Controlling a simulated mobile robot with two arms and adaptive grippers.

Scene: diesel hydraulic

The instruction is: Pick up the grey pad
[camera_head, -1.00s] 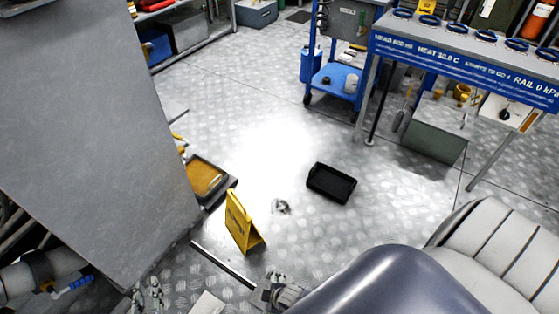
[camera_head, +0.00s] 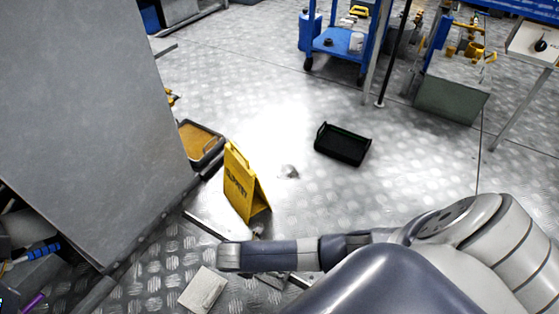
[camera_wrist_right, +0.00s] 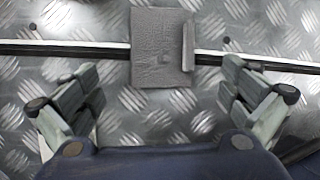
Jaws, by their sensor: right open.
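The grey pad (camera_wrist_right: 147,48) shows in the right wrist view, flat on the metal tread floor, across a dark and light strip. It has a raised lip along its right side. My right gripper (camera_wrist_right: 161,72) is open and empty, with a finger on each side of the pad's lower part in the picture. I see no contact; the height above the pad is hard to judge. In the head view my right forearm (camera_head: 290,254) stretches left across the bottom and hides most of the gripper. My left gripper is not in view.
A yellow folding sign (camera_head: 240,187) stands just beyond my right forearm. A pale flat piece (camera_head: 202,290) lies on the floor near the bottom. A black tray (camera_head: 343,145) lies farther back. A grey cabinet (camera_head: 85,130) fills the left. Open floor lies behind the sign.

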